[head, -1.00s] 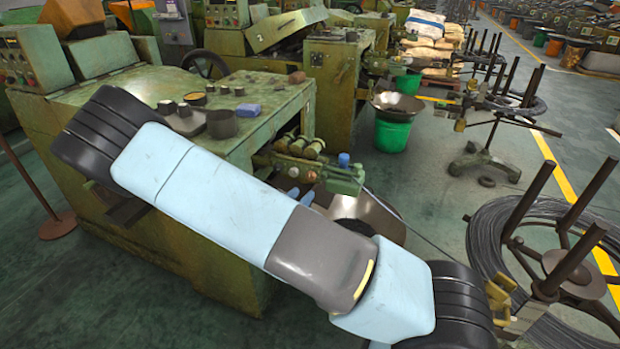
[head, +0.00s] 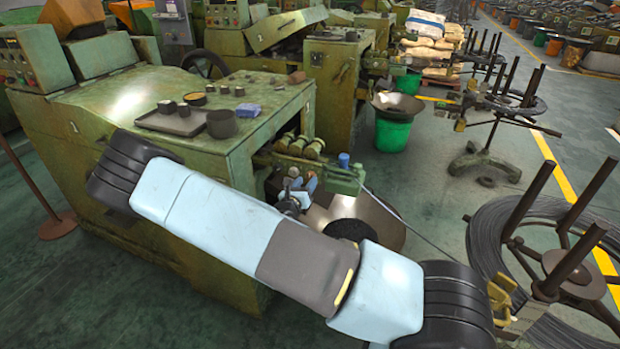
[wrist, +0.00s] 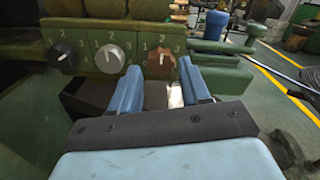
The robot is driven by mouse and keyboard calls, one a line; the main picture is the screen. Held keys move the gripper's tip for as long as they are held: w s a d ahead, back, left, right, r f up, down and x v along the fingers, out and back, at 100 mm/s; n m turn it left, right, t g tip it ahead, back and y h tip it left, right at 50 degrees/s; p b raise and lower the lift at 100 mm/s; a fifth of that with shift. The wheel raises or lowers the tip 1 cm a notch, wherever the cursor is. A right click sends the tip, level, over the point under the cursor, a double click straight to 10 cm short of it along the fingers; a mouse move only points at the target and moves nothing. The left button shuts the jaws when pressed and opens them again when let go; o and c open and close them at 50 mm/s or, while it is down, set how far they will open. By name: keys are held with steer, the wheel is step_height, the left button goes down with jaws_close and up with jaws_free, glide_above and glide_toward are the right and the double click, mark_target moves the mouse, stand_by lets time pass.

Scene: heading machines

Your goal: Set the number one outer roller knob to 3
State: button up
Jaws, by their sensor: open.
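Three knobs sit in a row on the green machine's front, seen in the wrist view: a black knob (wrist: 61,54) at left, a silver-grey knob (wrist: 109,58) in the middle and a reddish-brown knob (wrist: 160,63) at right. Numbers are printed around them. The brown knob's pale mark points up, roughly at its 2. I cannot read which knob is number one outer. My gripper (wrist: 160,84) is open and empty, its blue fingers straddling the brown knob's line of sight, apparently short of it. In the head view my gripper (head: 304,181) is below the rollers; the knobs cannot be made out there.
The green machine (head: 110,110) carries a tray (head: 170,122) and small cups on top. A blue-capped post (wrist: 210,25) and green block stand right of the knobs. A metal chute pan (head: 375,215) lies below. A wire coil stand (head: 570,270) is at right.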

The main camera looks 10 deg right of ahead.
mark_target(310, 177)
steer(key=shift+x, duration=2)
steer(key=c, duration=0.8)
steer(key=shift+o, duration=0.2)
steer(key=shift+m, duration=0.4)
steer(key=m, duration=0.5)
steer(key=shift+d, duration=0.15)
steer(key=m, duration=0.6)
steer(key=shift+s, duration=0.1)
steer(key=shift+d+f, duration=0.1)
